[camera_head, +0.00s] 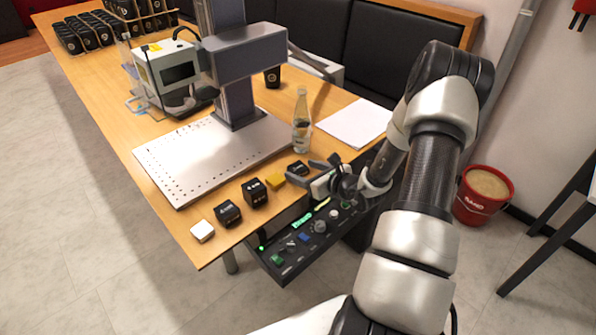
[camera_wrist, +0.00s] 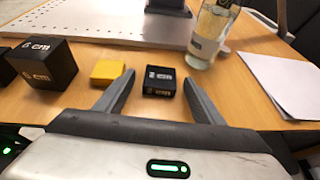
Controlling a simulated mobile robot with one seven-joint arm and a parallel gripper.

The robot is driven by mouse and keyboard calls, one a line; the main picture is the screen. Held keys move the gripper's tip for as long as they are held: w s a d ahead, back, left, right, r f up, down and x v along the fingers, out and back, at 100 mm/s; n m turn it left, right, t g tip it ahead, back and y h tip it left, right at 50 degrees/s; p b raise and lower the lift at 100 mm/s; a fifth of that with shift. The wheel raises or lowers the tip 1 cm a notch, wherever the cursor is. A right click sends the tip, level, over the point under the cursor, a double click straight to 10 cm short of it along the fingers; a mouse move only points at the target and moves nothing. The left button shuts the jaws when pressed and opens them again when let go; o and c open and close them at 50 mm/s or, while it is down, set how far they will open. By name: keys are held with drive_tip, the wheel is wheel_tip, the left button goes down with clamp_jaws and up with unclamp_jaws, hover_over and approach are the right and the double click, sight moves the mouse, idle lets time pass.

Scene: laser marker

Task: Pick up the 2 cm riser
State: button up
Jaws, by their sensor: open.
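The 2 cm riser is a small black block (camera_wrist: 158,84) with white lettering that reads like "2 cm". It lies on the wooden table near the front edge, and it also shows in the head view (camera_head: 297,168). My gripper (camera_head: 308,173) is open, its fingers pointing at the riser. In the wrist view, the riser appears between the two fingertips (camera_wrist: 159,78), with space visible on both sides. I cannot tell whether the fingertips have reached its depth.
A yellow block (camera_wrist: 108,72) sits just left of the riser, then a larger black "6 cm" block (camera_wrist: 45,62). A glass bottle (camera_head: 301,122) stands behind, near the perforated plate (camera_head: 165,175). White paper (camera_head: 355,122) lies right. A control panel (camera_head: 318,228) sits below the table edge.

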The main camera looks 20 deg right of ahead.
drive_tip(key=c, duration=1.2)
